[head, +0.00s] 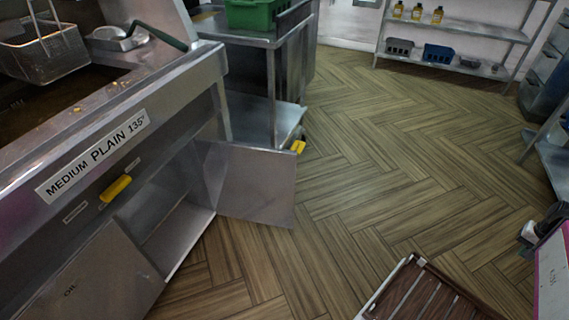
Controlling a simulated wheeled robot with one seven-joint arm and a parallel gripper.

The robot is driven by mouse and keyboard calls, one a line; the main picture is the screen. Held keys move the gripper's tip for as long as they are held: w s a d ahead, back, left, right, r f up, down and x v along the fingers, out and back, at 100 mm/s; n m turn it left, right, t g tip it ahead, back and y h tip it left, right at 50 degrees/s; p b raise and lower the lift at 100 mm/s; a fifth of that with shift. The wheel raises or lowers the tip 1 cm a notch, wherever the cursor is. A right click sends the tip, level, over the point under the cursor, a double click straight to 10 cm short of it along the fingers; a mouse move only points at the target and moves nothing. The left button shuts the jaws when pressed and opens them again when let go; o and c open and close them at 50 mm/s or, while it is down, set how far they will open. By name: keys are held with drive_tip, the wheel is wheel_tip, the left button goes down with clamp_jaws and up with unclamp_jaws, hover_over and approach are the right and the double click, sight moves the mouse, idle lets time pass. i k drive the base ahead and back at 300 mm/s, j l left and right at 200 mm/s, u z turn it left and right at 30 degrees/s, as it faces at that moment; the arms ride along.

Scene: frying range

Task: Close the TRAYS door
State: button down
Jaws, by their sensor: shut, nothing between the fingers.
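A metal cabinet door (258,185) stands swung wide open from the fryer front, out over the floor. No TRAYS lettering is readable on the face toward me; its other face is hidden. A yellow handle (298,146) shows at its far upper corner. The cabinet opening (180,235) beside it is uncovered. To its left is another metal door (95,280) marked OIL; I cannot tell whether it is fully shut. My gripper is not clearly in view.
The fryer front (150,100) carries a MEDIUM PLAIN 135° label and a yellow handle (116,188). A steel table (265,30) stands behind the open door. A slatted brown rack (430,295) and a pink-edged white panel (552,275) are at lower right. The wooden floor (390,150) between is clear.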

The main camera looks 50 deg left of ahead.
sight(257, 184)
drive_tip(key=i+u, duration=0.75)
drive_tip(key=i+l+u, duration=0.2)
drive_tip(key=i+u, duration=0.2)
drive_tip(key=i+l+u, duration=0.35)
drive_tip(key=i+u, duration=0.15)
drive_tip(key=u, duration=0.25)
drive_tip(key=i+l+u, duration=0.1)
drive_tip(key=u, duration=0.3)
drive_tip(key=i+l+u, duration=0.2)
drive_tip(key=u, duration=0.2)
drive_tip(key=i+l+u, duration=0.15)
drive_tip(key=u, duration=0.3)
drive_tip(key=i+l+u, duration=0.1)
drive_tip(key=l+u, duration=0.15)
drive_tip(key=u, duration=0.15)
drive_tip(key=i+l+u, duration=0.15)
drive_tip(key=l+u, duration=0.15)
drive_tip(key=u, duration=0.15)
drive_tip(key=i+l+u, duration=0.1)
drive_tip(key=l+u, duration=0.3)
drive_tip(key=i+l+u, duration=0.1)
drive_tip(key=l+u, duration=0.2)
drive_tip(key=u, duration=0.15)
drive_tip(key=k, duration=0.6)
